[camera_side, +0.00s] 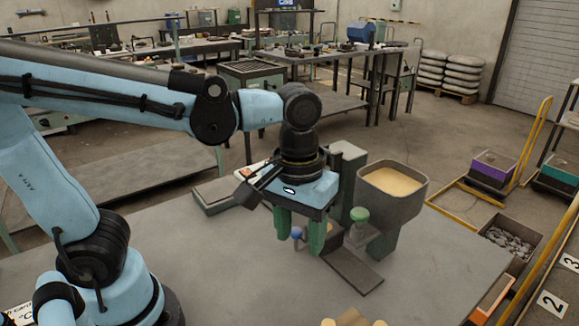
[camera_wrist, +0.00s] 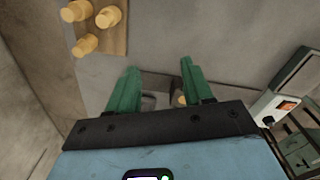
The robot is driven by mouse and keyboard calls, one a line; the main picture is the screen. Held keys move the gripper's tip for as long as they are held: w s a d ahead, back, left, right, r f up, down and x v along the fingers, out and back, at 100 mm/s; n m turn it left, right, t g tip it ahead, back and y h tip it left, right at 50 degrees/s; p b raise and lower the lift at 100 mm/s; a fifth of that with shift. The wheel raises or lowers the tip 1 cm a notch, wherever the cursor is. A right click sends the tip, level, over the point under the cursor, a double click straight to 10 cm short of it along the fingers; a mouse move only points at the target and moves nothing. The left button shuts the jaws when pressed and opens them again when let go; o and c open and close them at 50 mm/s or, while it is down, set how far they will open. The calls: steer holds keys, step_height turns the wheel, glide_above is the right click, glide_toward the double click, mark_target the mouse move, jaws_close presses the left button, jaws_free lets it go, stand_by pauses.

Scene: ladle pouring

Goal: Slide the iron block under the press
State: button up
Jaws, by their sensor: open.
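My gripper (camera_side: 301,246) points down over the table, with its green fingers apart. It also shows in the wrist view (camera_wrist: 158,80). A dark grey plate (camera_side: 355,272) lies on the table just right of the fingers. A small grey piece (camera_wrist: 149,102) shows between the fingers in the wrist view; I cannot tell whether it is the iron block. A grey upright column (camera_side: 347,170), perhaps part of the press, stands behind my gripper. A green knob (camera_side: 359,214) is beside it and a blue knob (camera_side: 297,232) is by the fingers. My gripper hides much of this spot.
A grey hopper (camera_side: 412,205) with tan material stands right of the column. A low grey box (camera_side: 212,197) lies to the left. A board with tan pegs (camera_wrist: 122,40) is at the table's near edge. The table's left and front middle are clear.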

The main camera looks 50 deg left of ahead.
mark_target(295, 228)
steer(key=w+a+r+n+t, duration=0.2)
steer(key=w+a+n, duration=0.2)
steer(key=a+n, duration=0.6)
steer(key=shift+n, duration=0.8)
steer(key=shift+s+d+x, duration=0.1)
steer(key=shift+d+x, duration=0.1)
steer(key=shift+x, duration=1.8)
steer(key=shift+s+d+x, duration=0.15)
steer(key=shift+d+x, duration=0.1)
steer(key=shift+x, duration=1.75)
steer(key=shift+s+d+x, duration=0.1)
steer(key=shift+d+x, duration=0.1)
steer(key=shift+x, duration=1.75)
steer(key=shift+f, duration=0.1)
jaws_close()
